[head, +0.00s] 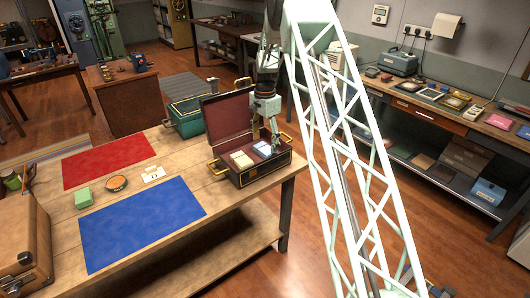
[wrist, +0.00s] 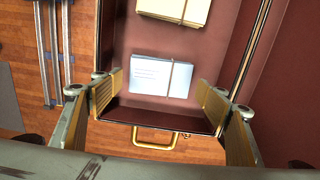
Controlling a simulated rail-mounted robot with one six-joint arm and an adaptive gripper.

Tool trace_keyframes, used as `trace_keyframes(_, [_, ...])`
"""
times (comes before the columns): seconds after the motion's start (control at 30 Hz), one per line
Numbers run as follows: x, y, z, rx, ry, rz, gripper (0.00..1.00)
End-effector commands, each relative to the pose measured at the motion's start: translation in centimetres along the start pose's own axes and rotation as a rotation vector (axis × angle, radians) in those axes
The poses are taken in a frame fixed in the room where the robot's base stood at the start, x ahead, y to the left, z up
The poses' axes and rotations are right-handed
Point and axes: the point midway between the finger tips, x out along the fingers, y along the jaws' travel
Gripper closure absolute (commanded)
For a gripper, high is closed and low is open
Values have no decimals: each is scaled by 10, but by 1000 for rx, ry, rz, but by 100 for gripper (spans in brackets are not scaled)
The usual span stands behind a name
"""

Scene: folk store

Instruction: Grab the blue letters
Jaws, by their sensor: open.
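The blue letters (wrist: 160,77) are a pale blue bundle tied with string, lying flat in the open dark red case. They also show in the head view (head: 263,149). A cream bundle of letters (wrist: 175,10) lies beside them, and it shows in the head view (head: 241,160). The case (head: 270,172) has brass trim and a raised lid, and stands at the right end of the wooden table. My gripper (wrist: 160,98) is open and empty above the case, its fingers to either side of the blue letters in the wrist view. I cannot tell its exact height.
A blue mat (head: 142,220) and a red mat (head: 107,160) lie on the table (head: 217,192). A teal case (head: 187,119) stands behind the red case. The case walls surround the letters closely.

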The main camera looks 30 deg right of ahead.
Motion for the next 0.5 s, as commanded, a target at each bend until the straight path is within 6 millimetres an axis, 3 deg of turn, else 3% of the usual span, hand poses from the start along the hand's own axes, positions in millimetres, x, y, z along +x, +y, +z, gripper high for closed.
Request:
trace_keyframes(0.23, [26,0,0,0,0,0,32])
trace_keyframes(0.5, [35,0,0,0,0,0,32])
